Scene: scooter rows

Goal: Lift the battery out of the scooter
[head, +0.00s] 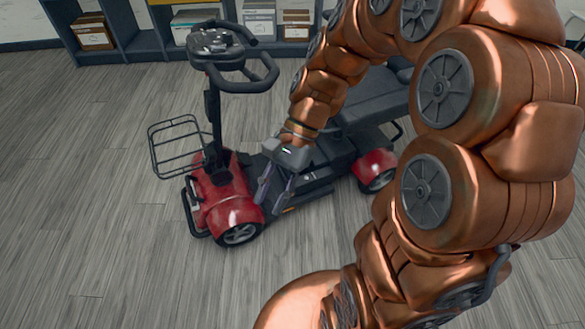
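A red and black mobility scooter (228,207) stands on the floor left of centre, with its front wheel, wire basket and steering column to the left. My gripper (276,194) points down over the scooter's dark footwell, between the column and the seat. Its two fingers are apart, with a dark gap between them. The battery cannot be told apart from the dark deck and black housing around the fingers. My arm hides part of the seat (377,97) and the middle of the scooter. Contact between the fingers and the scooter cannot be made out.
A dark shelf unit (150,42) with several boxes (92,33) stands along the back wall. The steering handle (262,80) and wire basket (177,145) rise left of my gripper. The grey wood floor (90,240) is clear at the left and front.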

